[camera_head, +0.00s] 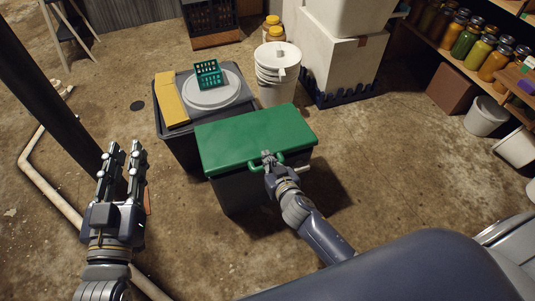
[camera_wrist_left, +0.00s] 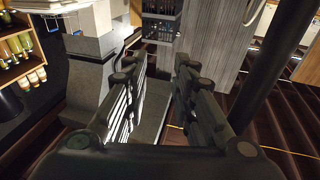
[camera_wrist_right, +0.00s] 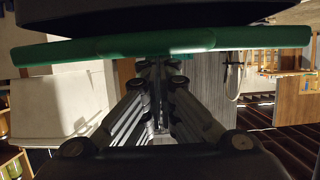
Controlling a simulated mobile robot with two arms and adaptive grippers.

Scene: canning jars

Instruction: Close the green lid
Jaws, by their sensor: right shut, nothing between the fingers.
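The green lid (camera_head: 256,137) lies roughly level over the dark box (camera_head: 232,190) in the head view. I cannot tell whether a small gap remains at its front edge. In the right wrist view a green bar (camera_wrist_right: 255,37) crosses above and partly behind the fingers (camera_wrist_right: 161,75). My left gripper (camera_head: 125,148) is open and empty, well left of the box; its fingers (camera_wrist_left: 156,72) stand apart in the left wrist view.
A dark bin (camera_head: 180,146) behind-left carries a yellow block (camera_head: 170,100), a grey round lid (camera_head: 213,97) and a green basket (camera_head: 208,74). White buckets (camera_head: 278,92) stand behind. A pole (camera_head: 55,95) is near my left arm.

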